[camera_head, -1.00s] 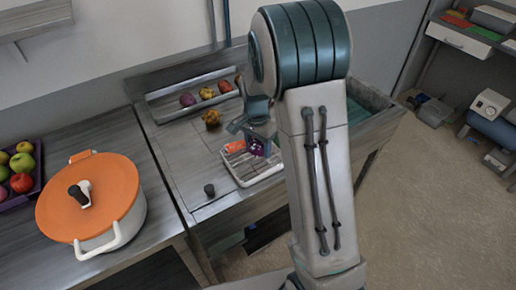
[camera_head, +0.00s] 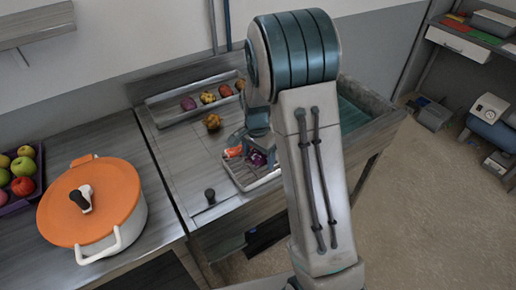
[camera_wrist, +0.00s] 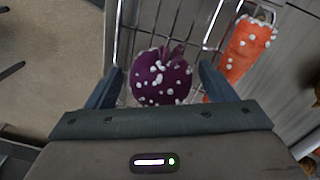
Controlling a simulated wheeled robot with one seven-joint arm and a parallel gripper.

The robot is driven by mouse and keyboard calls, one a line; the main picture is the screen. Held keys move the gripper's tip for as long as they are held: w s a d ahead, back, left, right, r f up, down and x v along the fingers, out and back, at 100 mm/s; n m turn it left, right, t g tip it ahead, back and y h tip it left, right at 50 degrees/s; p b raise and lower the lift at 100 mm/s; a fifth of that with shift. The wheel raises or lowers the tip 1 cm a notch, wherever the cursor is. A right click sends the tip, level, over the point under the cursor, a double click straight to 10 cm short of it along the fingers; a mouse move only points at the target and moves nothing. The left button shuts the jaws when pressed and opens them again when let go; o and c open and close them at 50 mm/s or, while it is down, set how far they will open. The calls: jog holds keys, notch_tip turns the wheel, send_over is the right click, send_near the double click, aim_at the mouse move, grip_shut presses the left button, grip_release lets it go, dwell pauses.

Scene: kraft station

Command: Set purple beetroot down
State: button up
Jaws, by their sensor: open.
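The purple beetroot (camera_wrist: 161,78), dotted with white spots, sits on a wire rack in a tray (camera_head: 240,181). In the head view the beetroot (camera_head: 257,159) is partly hidden by my arm. My gripper (camera_wrist: 160,85) is open, with one finger on each side of the beetroot and a visible gap on both sides in the wrist view. An orange carrot (camera_wrist: 244,48) with white spots lies on the same rack, to the right of the right finger. It also shows in the head view (camera_head: 234,152).
A yellow-brown lumpy vegetable (camera_head: 212,122) sits on the counter behind the tray. Several vegetables lie in a back trough (camera_head: 165,116). A dark knob (camera_head: 210,195) stands left of the tray. An orange-lidded pot (camera_head: 95,205) and a fruit crate (camera_head: 38,190) are farther left.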

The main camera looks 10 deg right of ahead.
aim_at(257, 151)
notch_tip(257, 151, up, 12)
jog(key=b, duration=0.2)
jog(key=s+r+n+t, duration=0.2)
jog(key=s+n, duration=0.3)
jog(key=s, duration=0.6)
jog(key=s+r+n+t, duration=0.2)
jog(key=s+n, duration=0.3)
jog(key=s, duration=0.6)
jog(key=shift+r+n, duration=0.4)
jog(key=shift+r, duration=0.35)
jog(key=shift+d, duration=0.1)
